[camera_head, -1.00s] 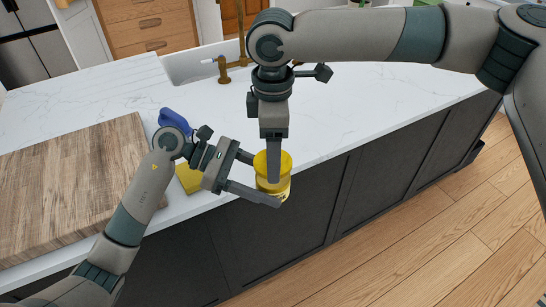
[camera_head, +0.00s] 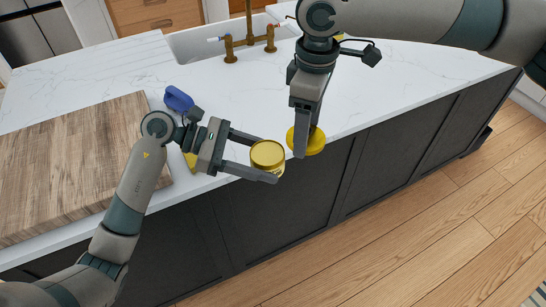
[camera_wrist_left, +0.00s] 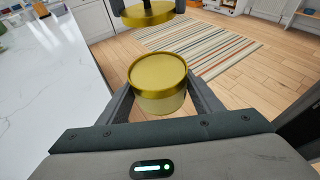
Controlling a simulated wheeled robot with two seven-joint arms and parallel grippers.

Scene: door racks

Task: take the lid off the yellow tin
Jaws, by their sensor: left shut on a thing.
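The yellow tin (camera_head: 267,158) is between the fingers of my left gripper (camera_head: 272,160), which is shut on it, past the counter's front edge. In the left wrist view the tin (camera_wrist_left: 157,98) is upright, with a gold rim and a gold round top face. The yellow lid (camera_head: 314,142) is apart from the tin, to its right in the head view. My right gripper (camera_head: 302,143) is shut on the lid. The lid (camera_wrist_left: 148,15) also shows beyond the tin in the left wrist view, with the right gripper's fingers partly cut off above it.
A wooden board (camera_head: 70,165) lies on the white counter (camera_head: 235,105) at the left. A blue object (camera_head: 178,99) and a partly hidden yellow thing (camera_head: 190,160) are near my left gripper. The sink (camera_head: 205,42) and brass tap (camera_head: 250,40) are behind. Open floor lies at the right.

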